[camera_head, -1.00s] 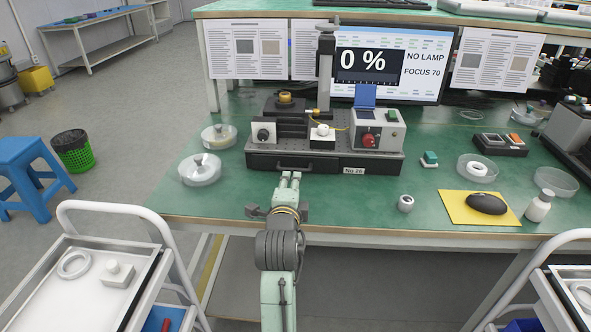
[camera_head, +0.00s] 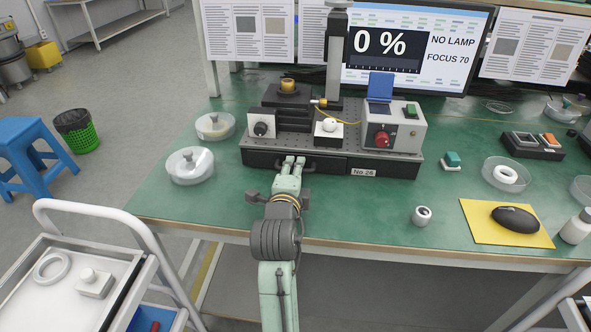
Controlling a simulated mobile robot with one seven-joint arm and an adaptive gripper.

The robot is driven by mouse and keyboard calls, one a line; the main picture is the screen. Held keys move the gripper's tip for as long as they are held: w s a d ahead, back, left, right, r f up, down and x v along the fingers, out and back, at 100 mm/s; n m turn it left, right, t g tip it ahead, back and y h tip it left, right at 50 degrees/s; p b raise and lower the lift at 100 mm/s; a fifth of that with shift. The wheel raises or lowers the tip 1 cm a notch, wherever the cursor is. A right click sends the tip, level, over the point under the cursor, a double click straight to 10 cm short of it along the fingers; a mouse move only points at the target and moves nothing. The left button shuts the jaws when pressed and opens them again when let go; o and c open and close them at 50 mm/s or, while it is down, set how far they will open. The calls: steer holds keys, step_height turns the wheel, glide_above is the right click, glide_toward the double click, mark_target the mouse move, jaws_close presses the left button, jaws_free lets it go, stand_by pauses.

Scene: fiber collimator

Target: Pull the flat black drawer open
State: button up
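The flat black drawer (camera_head: 262,159) is in the front of the black base under the optics plate, and its face looks flush with the base. Its dark bar handle (camera_head: 311,167) shows partly, to the right of my fingers. My gripper (camera_head: 294,160) is in front of the drawer face with its fingertips over the handle area. A small gap shows between the two fingers, so it looks open. The fingers hide part of the handle, and I cannot tell whether they touch it.
A control box with a red knob (camera_head: 382,138) and other optics stand on the plate (camera_head: 345,152). Lidded glass dishes (camera_head: 190,168) are at left. A small metal cylinder (camera_head: 422,216) and a mouse (camera_head: 515,218) on a yellow mat are at right.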

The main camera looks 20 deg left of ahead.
steer(key=shift+c, duration=0.5)
jaws_close()
stand_by(0.3)
